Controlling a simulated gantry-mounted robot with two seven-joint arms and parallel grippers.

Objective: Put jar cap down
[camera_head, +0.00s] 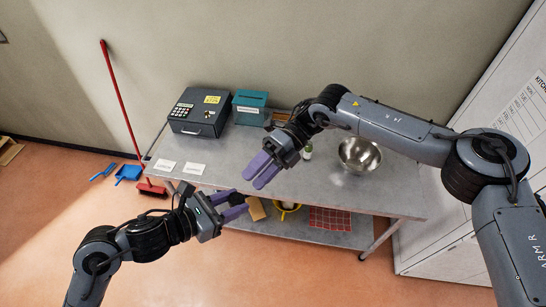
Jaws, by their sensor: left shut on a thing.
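My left gripper (236,205) is in front of the table's front edge, low in the picture. Its purple fingers are shut on a small dark thing (237,199), which looks like the jar cap; the fingers hide part of it. My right gripper (259,176) hangs over the front part of the grey table (330,191), up and right of the left one. Its two purple fingers lie close side by side, and I cannot tell whether they hold anything. A small green and white bottle or jar (307,152) stands on the table behind the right gripper.
A dark cash box (200,112), a teal box (250,107) and a metal bowl (360,154) stand on the table. A lower shelf holds a yellow pot (288,212) and a red checked cloth (330,218).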

